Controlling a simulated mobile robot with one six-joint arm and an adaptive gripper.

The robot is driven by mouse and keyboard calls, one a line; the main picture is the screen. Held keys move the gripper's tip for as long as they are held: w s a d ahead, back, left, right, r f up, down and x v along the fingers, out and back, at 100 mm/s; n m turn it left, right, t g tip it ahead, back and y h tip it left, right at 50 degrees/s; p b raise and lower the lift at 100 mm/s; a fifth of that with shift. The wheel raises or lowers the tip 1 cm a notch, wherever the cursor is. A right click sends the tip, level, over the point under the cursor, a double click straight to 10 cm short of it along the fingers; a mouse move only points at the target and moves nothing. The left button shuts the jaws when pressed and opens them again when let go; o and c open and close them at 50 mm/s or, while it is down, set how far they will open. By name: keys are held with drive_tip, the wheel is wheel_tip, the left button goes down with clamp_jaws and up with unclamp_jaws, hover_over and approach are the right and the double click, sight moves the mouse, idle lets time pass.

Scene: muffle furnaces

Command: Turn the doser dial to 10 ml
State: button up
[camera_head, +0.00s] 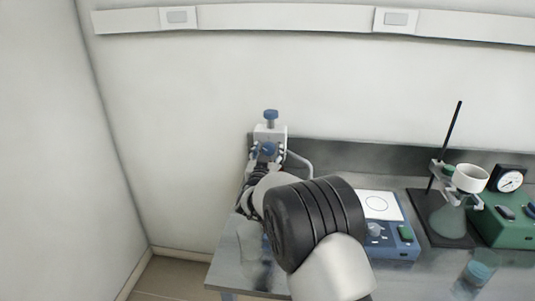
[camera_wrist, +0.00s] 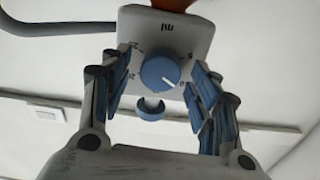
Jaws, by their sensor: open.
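The doser (camera_head: 270,132) stands at the back left of the bench. It has a white body, a blue knob on top and a blue dial on its front. In the wrist view the doser body (camera_wrist: 186,40) appears upside down, with "ml" above the round blue dial (camera_wrist: 160,73). A pale pointer line shows on the dial's lower right. Small scale marks lie around it, too small to read surely. My gripper (camera_wrist: 158,60) is open, with one finger on each side of the dial and visible gaps between. In the head view my arm hides most of the gripper and the doser's lower part.
A blue stirrer (camera_head: 391,245) with a white plate stands right of my arm. Further right are a stand with a flask (camera_head: 450,218), a green device (camera_head: 505,226) and a beaker (camera_head: 476,273). A wall is close on the left.

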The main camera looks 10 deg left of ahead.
drive_tip(key=s, duration=1.2)
drive_tip(key=shift+a, duration=0.2)
